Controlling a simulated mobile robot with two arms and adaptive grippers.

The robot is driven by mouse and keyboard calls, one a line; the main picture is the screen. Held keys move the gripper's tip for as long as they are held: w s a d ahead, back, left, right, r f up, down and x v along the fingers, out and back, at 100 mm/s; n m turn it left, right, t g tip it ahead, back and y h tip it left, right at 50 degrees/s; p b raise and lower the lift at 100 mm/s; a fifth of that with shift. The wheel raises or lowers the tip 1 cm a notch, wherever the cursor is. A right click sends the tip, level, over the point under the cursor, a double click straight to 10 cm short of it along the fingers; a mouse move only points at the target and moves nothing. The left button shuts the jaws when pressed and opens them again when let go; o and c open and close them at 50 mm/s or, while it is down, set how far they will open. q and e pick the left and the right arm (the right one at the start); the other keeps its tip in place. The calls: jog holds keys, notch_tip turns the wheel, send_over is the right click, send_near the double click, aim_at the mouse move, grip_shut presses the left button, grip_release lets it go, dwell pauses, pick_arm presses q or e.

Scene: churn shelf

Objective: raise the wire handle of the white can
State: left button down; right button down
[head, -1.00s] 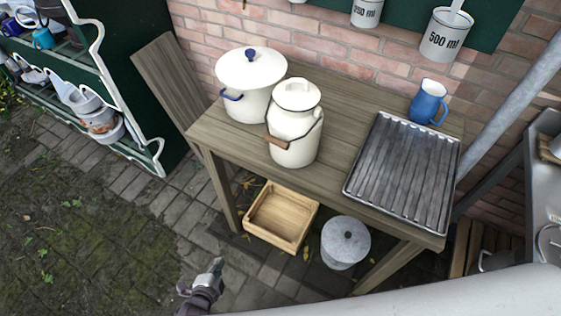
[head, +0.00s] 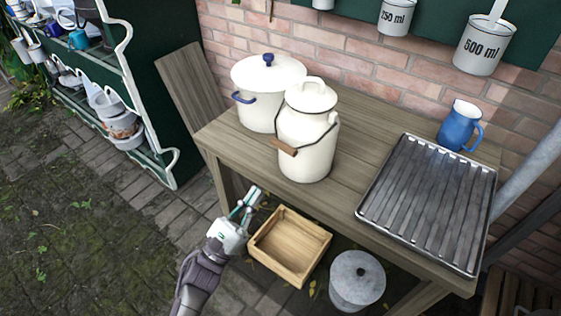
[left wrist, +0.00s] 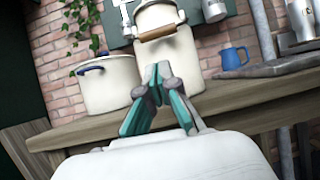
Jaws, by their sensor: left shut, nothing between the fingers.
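The white can (head: 308,142) stands upright on the wooden table, lid on. Its wire handle hangs down at the front left, with a wooden grip (head: 284,147) resting against the can's side. In the left wrist view the can (left wrist: 168,55) is straight ahead and the wooden grip (left wrist: 157,33) crosses its upper front. My left gripper (head: 251,196) is in front of the table, below and left of the grip and apart from it. Its fingers (left wrist: 157,76) are together and empty. My right gripper is not in view.
On the wooden table (head: 350,108), a white pot with blue knob (head: 259,112) stands close left of the can, a ribbed metal tray (head: 425,200) lies right and a blue jug (head: 459,126) stands behind it. A wooden crate (head: 314,265) and grey lidded pot (head: 357,283) sit below.

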pick_arm(q)
jog(key=p+x, duration=0.2)
jog(key=x, duration=0.8)
jog(key=shift+p, duration=0.3)
